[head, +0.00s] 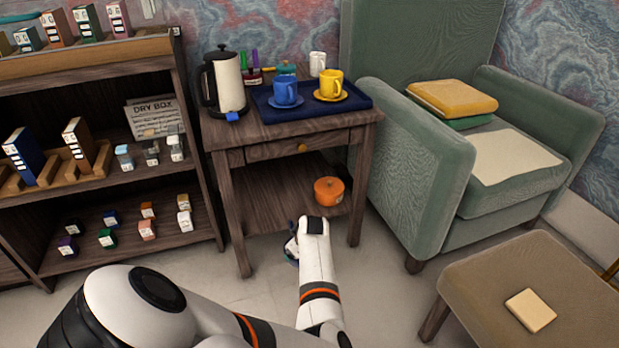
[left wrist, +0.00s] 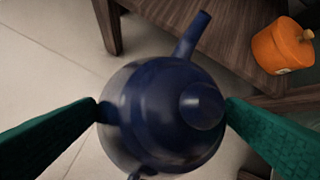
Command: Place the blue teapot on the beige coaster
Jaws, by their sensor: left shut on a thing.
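The blue teapot (left wrist: 165,115) is between the two green fingers of my left gripper (left wrist: 163,106) in the left wrist view. The fingers are shut on its round body, with the spout pointing up and right. The floor shows beneath it. In the head view the teapot is mostly hidden behind my left wrist, in front of the wooden side table. The beige coaster (head: 530,310) is a square lying empty on the brown ottoman at the lower right, well away from my left gripper. My right gripper is not in view.
The side table (head: 225,157) holds a blue tray (head: 268,115) with cups, and a kettle (head: 223,82). An orange pot (head: 329,190) is on its lower shelf. A green armchair (head: 405,185) stands between table and ottoman (head: 470,300). Shelves fill the left; floor is open in front.

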